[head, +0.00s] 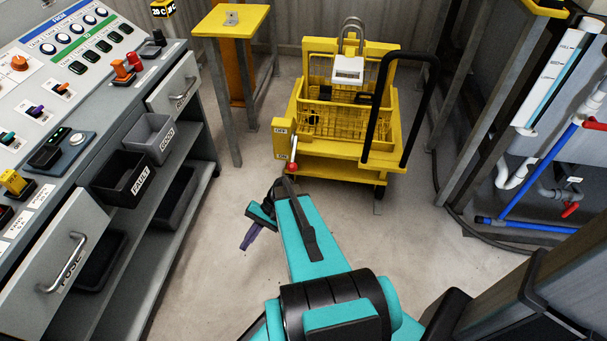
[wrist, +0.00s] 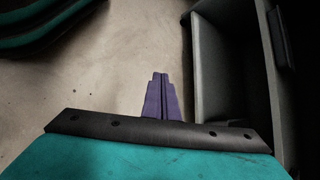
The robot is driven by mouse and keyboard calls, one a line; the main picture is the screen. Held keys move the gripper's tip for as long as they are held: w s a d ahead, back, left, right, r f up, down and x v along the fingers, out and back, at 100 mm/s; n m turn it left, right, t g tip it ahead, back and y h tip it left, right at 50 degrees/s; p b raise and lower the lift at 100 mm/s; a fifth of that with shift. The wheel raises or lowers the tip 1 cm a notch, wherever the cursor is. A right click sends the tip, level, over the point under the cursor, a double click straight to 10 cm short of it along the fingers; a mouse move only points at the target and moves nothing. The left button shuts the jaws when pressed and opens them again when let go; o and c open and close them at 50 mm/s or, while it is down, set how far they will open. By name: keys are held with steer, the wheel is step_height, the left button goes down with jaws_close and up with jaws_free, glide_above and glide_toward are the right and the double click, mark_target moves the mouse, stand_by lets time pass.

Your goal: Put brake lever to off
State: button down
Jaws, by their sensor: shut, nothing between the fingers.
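The brake lever (head: 293,167) is on the front left of a yellow cart (head: 340,152). It has a red knob, and beside it stands a yellow plate (head: 281,140) with a small white label at its top and another at its bottom. The knob is low, near the bottom label; the label text is too small to read surely. My gripper (head: 247,241) has purple fingers and is left of and nearer than the lever, apart from it. In the wrist view my gripper (wrist: 160,80) is shut and empty over bare floor. The lever is not in the wrist view.
A grey control bench (head: 190,160) with drawers and black bins (head: 122,180) stands on the left. A yellow stand (head: 230,22) is at the back. A black handle (head: 405,58) rises on the cart's right. Pipes (head: 545,175) are at the right.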

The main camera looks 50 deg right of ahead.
steer(key=w+d+m+t+y+b, duration=0.1)
steer(key=w+d+m+t+b, duration=0.3)
steer(key=d, duration=0.7)
steer(key=m+t+h+b, duration=0.2)
steer(key=m+t+b, duration=0.2)
steer(key=t+b, duration=0.65)
glide_toward(294, 157)
steer(key=s+d+f, duration=0.2)
steer(key=s+f, duration=0.2)
steer(key=shift+w+a+f, duration=0.15)
steer(key=shift+w+f, duration=0.1)
steer(key=b+x, duration=0.3)
steer(key=x, duration=0.7)
steer(key=shift+f+b, duration=0.15)
steer(key=shift+b, duration=0.15)
